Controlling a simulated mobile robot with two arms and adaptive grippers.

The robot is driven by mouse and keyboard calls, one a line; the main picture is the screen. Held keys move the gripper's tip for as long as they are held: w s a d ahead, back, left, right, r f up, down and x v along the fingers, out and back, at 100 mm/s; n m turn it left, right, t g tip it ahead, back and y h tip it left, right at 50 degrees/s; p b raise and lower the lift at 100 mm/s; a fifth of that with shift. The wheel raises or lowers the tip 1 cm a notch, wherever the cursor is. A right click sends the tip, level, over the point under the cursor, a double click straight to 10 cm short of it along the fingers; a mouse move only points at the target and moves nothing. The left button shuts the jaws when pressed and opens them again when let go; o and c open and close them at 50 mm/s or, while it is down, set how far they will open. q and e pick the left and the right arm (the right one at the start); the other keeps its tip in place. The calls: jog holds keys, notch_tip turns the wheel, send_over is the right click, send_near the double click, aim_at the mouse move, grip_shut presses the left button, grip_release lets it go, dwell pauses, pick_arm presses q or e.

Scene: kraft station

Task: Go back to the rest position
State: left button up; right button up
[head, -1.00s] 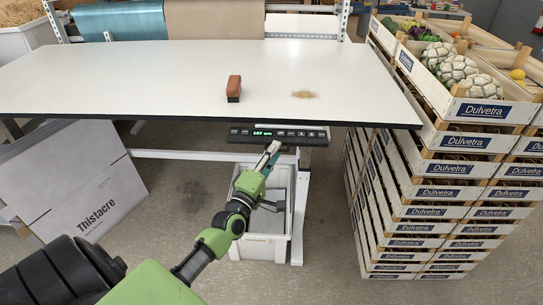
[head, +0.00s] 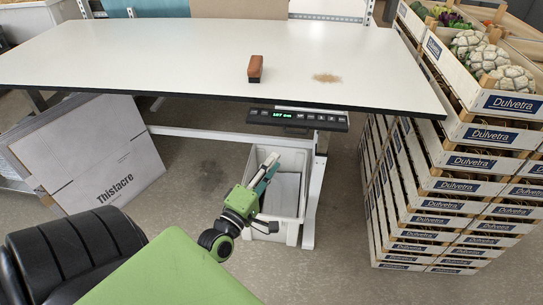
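My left gripper (head: 266,168) is in front of the table, below its front edge and above a pale bin. Its fingers look close together with nothing seen between them, but their opening is too small to tell. My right gripper is not in the head view. The white table (head: 130,55) carries a brown brush (head: 255,68) and a small patch of tan crumbs (head: 327,78). A control panel with a green display (head: 297,119) hangs under the front edge, just above the gripper.
A pale bin (head: 291,232) stands on the floor under the table. Stacked Dulvetra crates (head: 470,163) with cauliflowers (head: 492,62) on top stand close at the right. Flat Thistacre cardboard (head: 100,165) leans at the left. Open floor lies between the table leg and crates.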

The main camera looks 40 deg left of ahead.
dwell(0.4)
pick_arm(q)
jog(key=s+d+f+m+g+h, duration=0.1)
jog(key=s+d+f+m+g, duration=0.2)
jog(key=f, duration=0.9)
jog(key=s+d+f+m+g+h, duration=0.1)
jog(key=s+f+m+g, duration=0.25)
jog(key=f, duration=0.95)
jog(key=s+d+f+m+g+h, duration=0.1)
jog(key=s+d+f+m+g, duration=0.25)
jog(key=f, duration=0.85)
jog(key=s+d+f+m+g, duration=0.2)
jog(key=s+f, duration=0.4)
jog(key=s, duration=0.4)
jog(key=s+d+f+m+g+b, duration=0.1)
jog(key=s+f+m, duration=0.4)
jog(key=s, duration=0.5)
jog(key=s+d+f+m+g, duration=0.3)
jog(key=s+f+m+g, duration=0.1)
jog(key=s+f, duration=0.5)
jog(key=shift+s+f+m+g+b, duration=0.25)
jog(key=shift+s+m+g+b, duration=0.05)
jog(key=shift+s+g, duration=0.6)
